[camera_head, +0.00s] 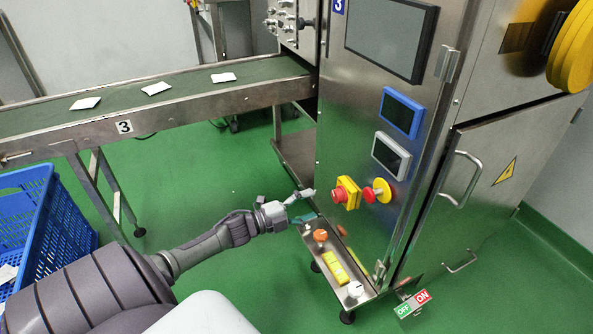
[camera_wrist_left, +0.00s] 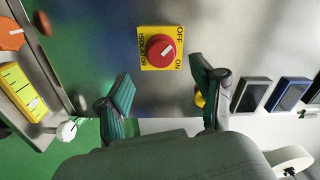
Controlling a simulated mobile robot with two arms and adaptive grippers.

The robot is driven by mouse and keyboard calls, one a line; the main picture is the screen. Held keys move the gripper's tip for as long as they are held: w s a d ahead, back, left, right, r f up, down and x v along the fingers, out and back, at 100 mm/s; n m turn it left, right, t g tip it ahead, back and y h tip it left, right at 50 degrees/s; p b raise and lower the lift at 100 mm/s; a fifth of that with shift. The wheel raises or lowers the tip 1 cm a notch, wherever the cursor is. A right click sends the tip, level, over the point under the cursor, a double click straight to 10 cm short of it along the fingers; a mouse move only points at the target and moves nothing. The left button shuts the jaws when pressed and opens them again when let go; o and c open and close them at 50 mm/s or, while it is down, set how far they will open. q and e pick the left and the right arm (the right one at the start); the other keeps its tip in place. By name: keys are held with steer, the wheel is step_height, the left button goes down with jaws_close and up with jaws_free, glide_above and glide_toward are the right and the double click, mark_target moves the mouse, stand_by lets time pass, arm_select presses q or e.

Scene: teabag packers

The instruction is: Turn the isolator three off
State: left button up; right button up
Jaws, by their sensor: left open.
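The isolator (camera_head: 346,193) is a red knob on a yellow plate on the steel front of machine 3. In the left wrist view the isolator (camera_wrist_left: 161,48) shows OFF and ON lettering along its right side. A white mark on the knob slants up to the right; I cannot tell which setting it marks. My left gripper (camera_head: 303,205) is just left of and a little below the isolator in the head view. In the left wrist view the left gripper (camera_wrist_left: 160,86) is open and empty, its fingers spread either side, facing the knob without visible contact. My right gripper is out of view.
A red and yellow button (camera_head: 377,191) sits just right of the isolator. Screens (camera_head: 402,113) are above. A steel tray (camera_head: 335,262) below holds an orange knob and yellow block. A conveyor (camera_head: 190,100) carries teabags.

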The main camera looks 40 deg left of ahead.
arm_select(q)
steer(key=v, duration=0.4)
steer(key=shift+s, duration=0.1)
stand_by(0.4)
